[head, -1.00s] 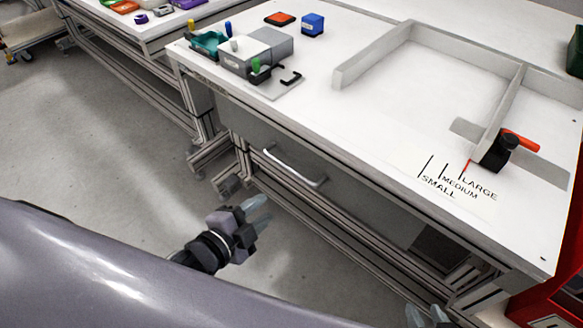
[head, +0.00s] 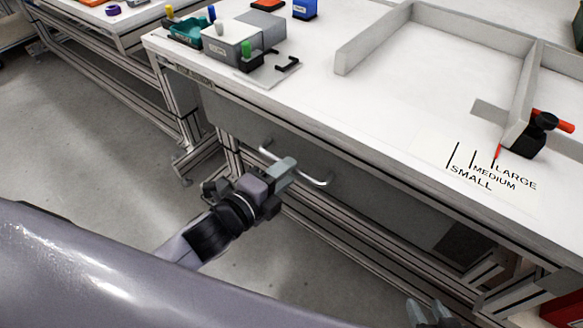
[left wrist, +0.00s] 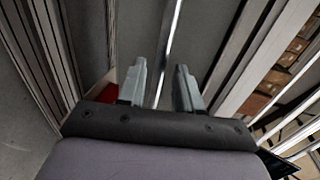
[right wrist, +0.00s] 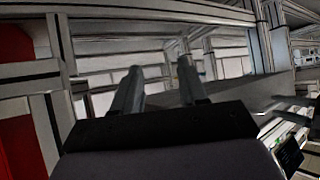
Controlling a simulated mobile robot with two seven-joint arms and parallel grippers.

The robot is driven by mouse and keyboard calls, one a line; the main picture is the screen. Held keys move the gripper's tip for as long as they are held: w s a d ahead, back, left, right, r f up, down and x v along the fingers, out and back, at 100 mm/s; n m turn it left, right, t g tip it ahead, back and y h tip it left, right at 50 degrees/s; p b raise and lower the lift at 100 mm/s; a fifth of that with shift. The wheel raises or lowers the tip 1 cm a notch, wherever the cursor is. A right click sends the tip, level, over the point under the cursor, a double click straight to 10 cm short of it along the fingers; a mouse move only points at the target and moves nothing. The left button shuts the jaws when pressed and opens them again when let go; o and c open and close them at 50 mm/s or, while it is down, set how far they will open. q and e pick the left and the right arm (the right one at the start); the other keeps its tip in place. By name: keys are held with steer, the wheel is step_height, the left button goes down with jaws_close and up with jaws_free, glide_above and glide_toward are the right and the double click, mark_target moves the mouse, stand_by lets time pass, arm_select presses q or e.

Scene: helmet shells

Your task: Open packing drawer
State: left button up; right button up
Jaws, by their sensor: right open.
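The packing drawer (head: 365,195) is a grey front under the white workbench, and it looks closed. Its silver bar handle (head: 314,181) runs along the front. My left gripper (head: 286,170) is at the handle, covering its middle in the head view. In the left wrist view my left gripper (left wrist: 161,82) is open, with the handle bar (left wrist: 173,40) running between its two separated fingers. Whether either finger touches the bar is unclear. My right gripper (head: 428,312) is open and empty at the bottom edge, low in front of the bench; its parted fingers show in the right wrist view (right wrist: 160,88).
The workbench top (head: 400,125) carries a grey divider frame (head: 375,38), a black clamp with a red lever (head: 535,132), and a grey box fixture (head: 235,40) at the left. Bench frame rails run below the drawer. The floor (head: 80,150) to the left is clear.

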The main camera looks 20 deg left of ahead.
arm_select(q)
steer(key=shift+x, duration=1.45)
arm_select(e)
steer(key=shift+w+a+r, duration=0.1)
steer(key=shift+a+r, duration=0.05)
steer(key=shift+a, duration=0.2)
arm_select(q)
jaws_close()
arm_select(e)
steer(key=shift+w+r, duration=0.1)
arm_select(q)
steer(key=shift+s+a, duration=0.1)
steer(key=shift+s, duration=0.05)
